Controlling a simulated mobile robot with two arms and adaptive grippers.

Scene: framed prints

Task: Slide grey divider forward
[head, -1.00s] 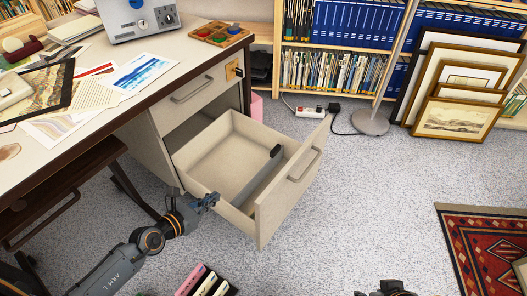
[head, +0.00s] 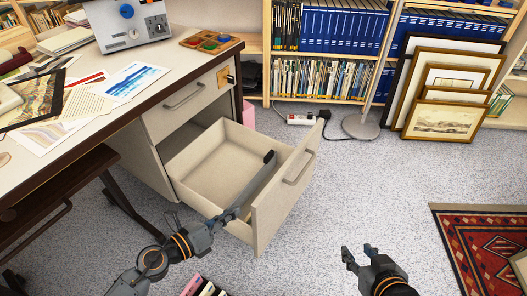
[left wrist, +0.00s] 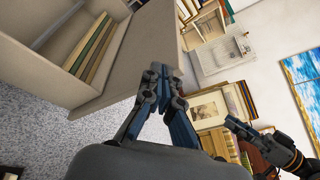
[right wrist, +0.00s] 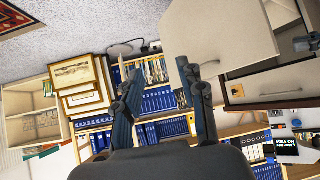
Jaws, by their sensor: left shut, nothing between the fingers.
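The grey divider (head: 262,176) stands upright across the open lower drawer (head: 200,165), a short way behind its front panel. Its dark end block is at the far side; its near end is partly hidden by my left gripper. My left gripper (head: 231,214) is shut and empty at the drawer's near side wall, close to the divider's near end. I cannot tell whether they touch. In the left wrist view the shut fingers (left wrist: 154,76) show beside the drawer's outside. My right gripper (head: 357,253) is open and empty above the carpet, right of the drawer; its fingers also show in the right wrist view (right wrist: 160,76).
Several upright files (left wrist: 92,52) stand in the drawer. A desk (head: 100,110) with papers is at the left. Framed prints (head: 440,120) lean against the shelves at the back right. A lamp base (head: 361,127), power strip (head: 303,119) and red rug (head: 490,250) are on the carpet.

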